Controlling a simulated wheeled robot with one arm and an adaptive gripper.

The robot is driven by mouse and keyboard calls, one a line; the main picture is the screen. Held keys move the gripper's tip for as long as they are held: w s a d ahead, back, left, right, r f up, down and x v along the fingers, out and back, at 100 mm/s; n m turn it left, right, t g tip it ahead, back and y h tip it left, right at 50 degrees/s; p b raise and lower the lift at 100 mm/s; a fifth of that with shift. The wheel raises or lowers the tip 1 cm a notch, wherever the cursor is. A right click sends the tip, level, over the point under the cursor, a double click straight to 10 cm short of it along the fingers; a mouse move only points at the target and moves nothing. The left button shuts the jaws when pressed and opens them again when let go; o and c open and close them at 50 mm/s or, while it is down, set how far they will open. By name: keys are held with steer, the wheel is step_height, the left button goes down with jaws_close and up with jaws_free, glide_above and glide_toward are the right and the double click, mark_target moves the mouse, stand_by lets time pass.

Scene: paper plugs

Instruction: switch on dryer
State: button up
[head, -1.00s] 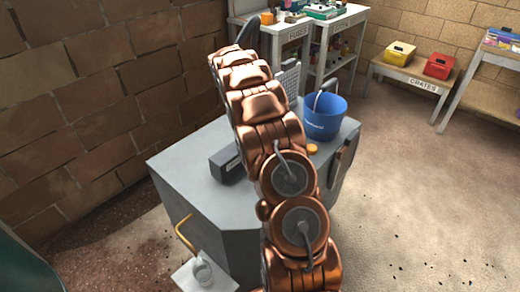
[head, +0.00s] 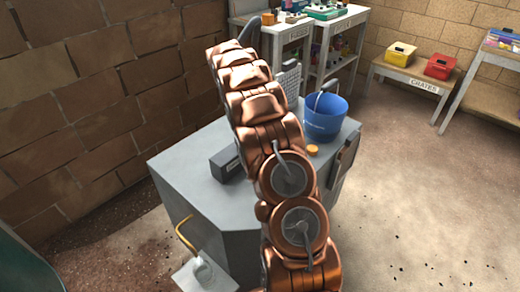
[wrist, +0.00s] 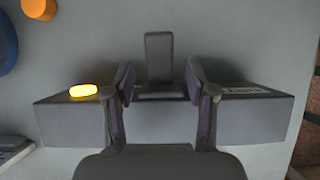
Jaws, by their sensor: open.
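A dark grey box (head: 226,164) lies on top of a grey cabinet (head: 190,190), partly hidden by my arm in the head view. In the wrist view the box (wrist: 250,112) spans the picture, with a lit yellow lamp (wrist: 83,90) on its left and a small label at its right. A dark upright lever (wrist: 158,60) stands at its middle. My gripper (wrist: 160,82) is open, with one finger on each side of the lever and gaps between. My gripper's fingers are hidden in the head view. Which part is the dryer itself, I cannot tell.
A blue bucket (head: 324,118) and an orange round piece (head: 312,149) are on the cabinet's right part. A yellow handle (head: 186,232) is at its front left. Shelves and crates stand at the back. The floor at right is clear.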

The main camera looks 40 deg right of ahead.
steer(key=shift+v, duration=2.75)
steer(key=s+a+r+m+t, duration=0.1)
steer(key=s+a+r, duration=0.3)
steer(key=s+a, duration=0.35)
steer(key=s+a+r+t, duration=0.1)
steer(key=s+a+r, duration=0.4)
steer(key=s+a, duration=0.3)
steer(key=s+a+f+t, duration=0.1)
steer(key=s+a+f, duration=0.1)
steer(key=s+a, duration=0.6)
steer(key=s+a+f, duration=0.2)
steer(key=s+a, duration=0.3)
steer(key=s, duration=0.6)
steer(key=s+p+v, duration=0.2)
steer(key=p+v, duration=1)
steer(key=shift+s+d+r+m+t+y, duration=0.3)
steer(key=shift+s+d+r+t+y, duration=0.1)
steer(key=shift+d, duration=0.1)
